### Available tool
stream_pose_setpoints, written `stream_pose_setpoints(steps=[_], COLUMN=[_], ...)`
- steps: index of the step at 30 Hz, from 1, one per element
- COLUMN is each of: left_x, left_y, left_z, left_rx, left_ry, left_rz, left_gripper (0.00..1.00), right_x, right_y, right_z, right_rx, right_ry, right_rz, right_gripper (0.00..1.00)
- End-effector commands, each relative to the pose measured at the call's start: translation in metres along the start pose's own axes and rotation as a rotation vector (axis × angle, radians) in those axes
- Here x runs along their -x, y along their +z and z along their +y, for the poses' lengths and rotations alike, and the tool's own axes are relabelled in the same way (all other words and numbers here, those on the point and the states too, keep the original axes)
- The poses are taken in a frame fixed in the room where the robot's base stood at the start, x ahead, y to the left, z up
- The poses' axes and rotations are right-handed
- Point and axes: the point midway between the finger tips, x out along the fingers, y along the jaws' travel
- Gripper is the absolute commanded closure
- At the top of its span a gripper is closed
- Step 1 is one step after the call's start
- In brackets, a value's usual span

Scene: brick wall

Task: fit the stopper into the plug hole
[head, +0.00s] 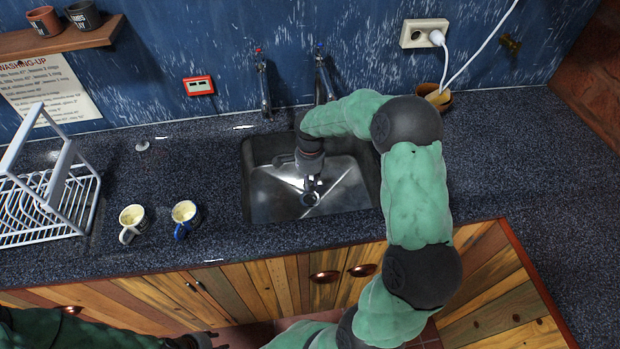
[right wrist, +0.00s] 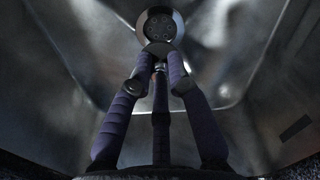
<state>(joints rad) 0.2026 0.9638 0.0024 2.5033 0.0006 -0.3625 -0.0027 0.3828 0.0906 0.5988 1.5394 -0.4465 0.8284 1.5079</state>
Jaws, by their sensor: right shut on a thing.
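The sink (head: 257,201) is a steel basin set in the dark speckled counter. The round plug hole, with small holes in its plate, shows at the top of the right wrist view (right wrist: 160,26). My right gripper (head: 311,184) reaches down into the basin. In the right wrist view its purple-grey fingers close on the small dark stopper (right wrist: 158,49), which sits just below the plug hole in the picture. I cannot tell whether they touch. In the head view the gripper hides most of the stopper. My left gripper (head: 203,340) is at the bottom edge, partly cut off.
Two mugs, one white (head: 132,221) and one blue (head: 185,214), stand left of the sink. A white dish rack (head: 60,200) is further left. A small grey knob-like thing (head: 142,146) is on the counter. Two taps (head: 263,85) rise behind the basin.

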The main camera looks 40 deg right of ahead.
Motion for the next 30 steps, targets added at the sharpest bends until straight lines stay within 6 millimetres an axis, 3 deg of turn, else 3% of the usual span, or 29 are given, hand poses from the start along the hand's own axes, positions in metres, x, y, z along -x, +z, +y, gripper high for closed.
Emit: stream_pose_setpoints(steps=[18,30], left_x=[-0.032,-0.036], left_y=[-0.001,-0.001], left_z=[-0.011,-0.013], left_rx=[0.000,0.000], left_ry=[0.000,0.000], left_rz=[0.000,0.000], left_gripper=[0.60,0.60], right_x=[-0.052,-0.059], right_y=[0.000,0.000], right_z=[0.000,0.000], right_rx=[0.000,0.000], right_ry=[0.000,-0.001], right_rz=[0.000,0.001], right_gripper=[1.00,1.00])
